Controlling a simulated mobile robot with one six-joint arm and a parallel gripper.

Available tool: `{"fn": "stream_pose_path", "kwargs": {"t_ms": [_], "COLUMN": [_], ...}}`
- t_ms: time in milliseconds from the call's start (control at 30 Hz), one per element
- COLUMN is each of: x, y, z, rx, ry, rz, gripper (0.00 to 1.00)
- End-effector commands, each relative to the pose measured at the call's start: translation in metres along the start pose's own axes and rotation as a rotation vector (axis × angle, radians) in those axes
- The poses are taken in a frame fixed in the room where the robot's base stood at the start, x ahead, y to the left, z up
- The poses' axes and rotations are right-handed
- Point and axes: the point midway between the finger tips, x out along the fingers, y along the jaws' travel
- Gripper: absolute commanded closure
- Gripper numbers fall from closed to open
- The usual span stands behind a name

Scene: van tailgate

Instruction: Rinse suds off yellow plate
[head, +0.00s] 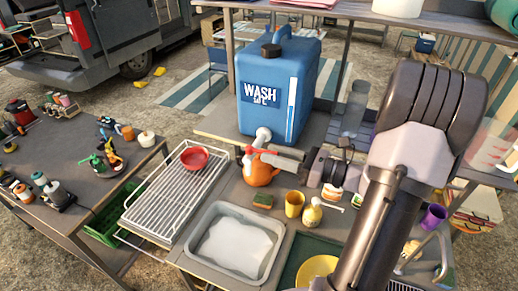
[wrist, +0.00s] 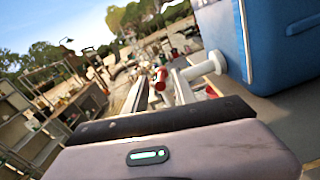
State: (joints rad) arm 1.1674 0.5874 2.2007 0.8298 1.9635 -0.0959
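The yellow plate (head: 317,271) lies in a green basin (head: 290,262) at the bottom of the head view, partly hidden by my arm. A blue water container (head: 262,95) marked WASH stands behind, with a white tap (head: 263,136) low on its front. The tap also shows in the wrist view (wrist: 207,66). My gripper (head: 254,155) is at the tap, above an orange jug (head: 260,173). Its fingers (wrist: 160,85) are apart, with a red tap lever (wrist: 160,76) near the fingertips. I cannot tell whether they touch it.
A grey basin with white suds (head: 237,243) sits left of the plate. A wire rack (head: 165,205) holds a red bowl (head: 194,159). A sponge (head: 263,200), a yellow cup (head: 294,204) and a soap bottle (head: 312,213) stand between the basins and the jug.

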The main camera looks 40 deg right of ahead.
Motion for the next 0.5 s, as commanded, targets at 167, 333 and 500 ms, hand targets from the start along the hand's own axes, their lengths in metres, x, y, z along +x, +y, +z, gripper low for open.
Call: {"fn": "stream_pose_path", "kwargs": {"t_ms": [167,333,500], "x": [0.032,0.043,0.044], "y": [0.001,0.001,0.0], "z": [0.0,0.0,0.0], "rx": [0.0,0.0,0.0], "ry": [0.0,0.001,0.0], "rz": [0.003,0.001,0.0], "gripper": [0.68,0.68,0.68]}}
